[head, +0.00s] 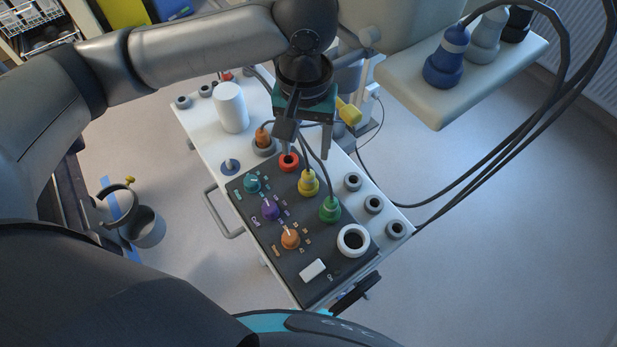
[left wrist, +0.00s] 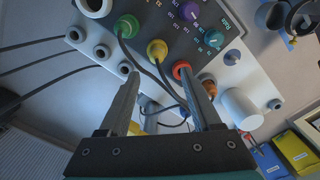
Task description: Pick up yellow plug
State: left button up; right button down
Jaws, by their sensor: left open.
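The yellow plug (head: 308,184) sits upright in the dark panel (head: 270,262) on the white cart, with a grey cable running from its top. It also shows in the left wrist view (left wrist: 157,49), between the green plug (left wrist: 126,26) and the red socket (left wrist: 181,69). My left gripper (head: 306,148) is open and empty, pointing down over the panel's far edge. In the left wrist view the yellow plug appears just beyond the gap between the two fingers (left wrist: 161,82); it is apart from both. My right gripper is not in view.
A white cylinder (head: 231,108) and an orange plug (head: 263,138) stand left of the gripper. The green plug (head: 330,209) is close to the yellow one. Grey sockets (head: 373,204) line the cart's right edge. A beige shelf (head: 440,98) holds blue, grey and black plugs.

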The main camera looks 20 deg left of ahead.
aim_at(308, 173)
pick_arm(q)
notch_tip(308, 173, down, 4)
jog(key=shift+r, duration=0.2)
jog(key=shift+s+d+f+b, duration=0.15)
jog(key=shift+f+b, duration=0.3)
jog(key=shift+f, duration=0.9)
jog(key=shift+w+d+f+b, duration=0.1)
jog(key=shift+f+b, duration=0.3)
jog(key=shift+f, duration=0.95)
grip_shut()
